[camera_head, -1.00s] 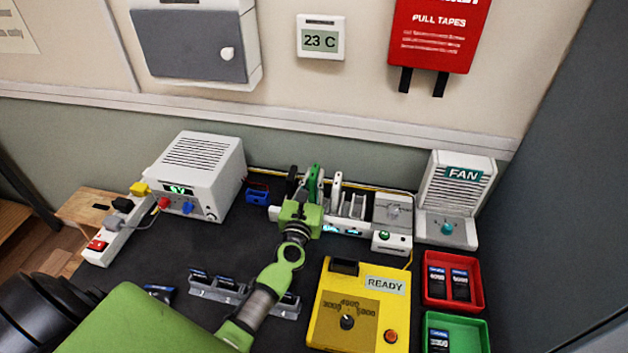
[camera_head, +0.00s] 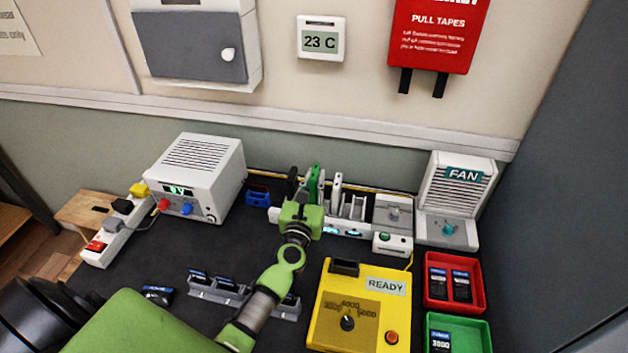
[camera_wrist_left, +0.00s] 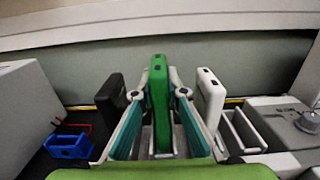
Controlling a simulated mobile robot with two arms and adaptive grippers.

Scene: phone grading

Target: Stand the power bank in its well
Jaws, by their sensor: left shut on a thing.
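A green power bank (camera_wrist_left: 159,100) stands upright in the left wrist view, between the two teal-padded fingers of my left gripper (camera_wrist_left: 158,94). The gripper is shut on it. In the head view the green power bank (camera_head: 315,178) shows above the gripper, over the white rack (camera_head: 358,228). Its lower end is among the rack's dividers; I cannot tell whether it rests on the bottom of a well. A black power bank (camera_wrist_left: 111,100) stands to its left and a white one (camera_wrist_left: 210,98) to its right. My right gripper is not in view.
Empty rack slots (camera_wrist_left: 240,130) lie right of the white bank. A blue holder (camera_head: 258,195) and a grey power supply (camera_head: 195,175) stand left. A fan (camera_head: 455,190), a red tray (camera_head: 429,302), a green tray (camera_head: 484,326) and a yellow tester (camera_head: 370,310) stand right or in front.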

